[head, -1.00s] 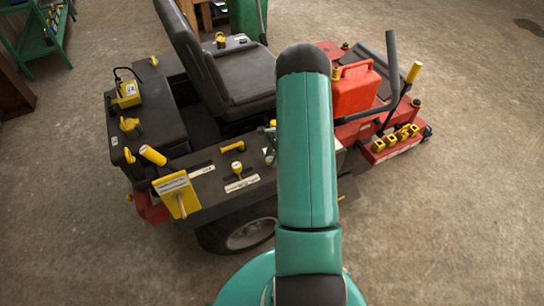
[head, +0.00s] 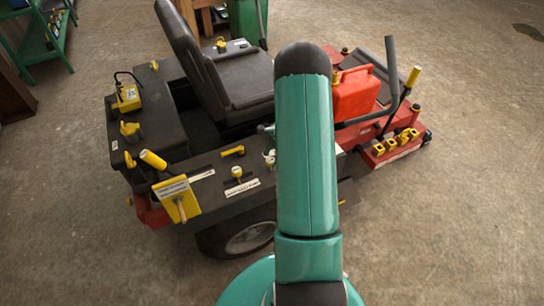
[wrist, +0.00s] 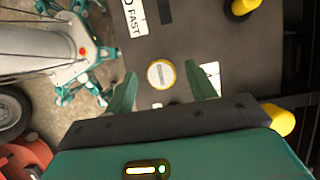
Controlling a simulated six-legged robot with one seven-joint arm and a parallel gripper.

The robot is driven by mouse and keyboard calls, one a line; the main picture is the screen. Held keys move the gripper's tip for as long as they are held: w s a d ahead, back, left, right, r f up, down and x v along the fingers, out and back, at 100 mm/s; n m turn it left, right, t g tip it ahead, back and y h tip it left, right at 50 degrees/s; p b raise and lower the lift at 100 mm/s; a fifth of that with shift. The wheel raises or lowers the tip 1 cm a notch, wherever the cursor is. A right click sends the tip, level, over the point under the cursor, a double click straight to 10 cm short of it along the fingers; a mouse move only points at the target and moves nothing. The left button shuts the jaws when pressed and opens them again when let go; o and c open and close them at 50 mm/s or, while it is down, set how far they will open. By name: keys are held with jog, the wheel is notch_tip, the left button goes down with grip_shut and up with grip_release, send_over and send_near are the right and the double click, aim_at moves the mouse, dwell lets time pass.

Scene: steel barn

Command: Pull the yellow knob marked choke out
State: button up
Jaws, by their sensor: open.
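In the wrist view a round knob (wrist: 160,73) with a pale cap and yellow rim stands on the dark control panel. Its marking is too small to read. My gripper (wrist: 161,88) is open, with one teal finger on each side of the knob. I cannot tell whether either finger touches it. A white label beside the knob is partly hidden by the right finger. In the head view my arm hides most of the gripper and this part of the panel.
A label reading FAST (wrist: 134,18) lies beside a dark slot. Another yellow control (wrist: 241,6) is at the top right. In the head view, a yellow knob (head: 237,171) and yellow lever (head: 233,151) stand on the panel. A black seat (head: 240,82) and red can (head: 355,93) are beyond.

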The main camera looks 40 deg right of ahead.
jog(key=v, duration=1.3)
jog(key=shift+r, duration=0.35)
jog(key=shift+w, duration=0.1)
jog(key=a+r+n+h, duration=0.3)
jog(key=a+r+n, duration=0.7)
jog(key=a+r, duration=1.05)
jog(key=s+a+r+n+t, duration=0.2)
jog(key=s+a+n, duration=0.3)
jog(key=s+a, duration=0.2)
jog(key=s+a+r+n+t+h, duration=0.1)
jog(key=s+a+r+n+t, duration=0.1)
jog(key=s+a+n, duration=0.4)
jog(key=s+a+r, duration=0.1)
jog(key=s+a, duration=0.1)
jog(key=a, duration=0.1)
jog(key=shift+r, duration=0.15)
jog(key=shift+s+a, duration=0.1)
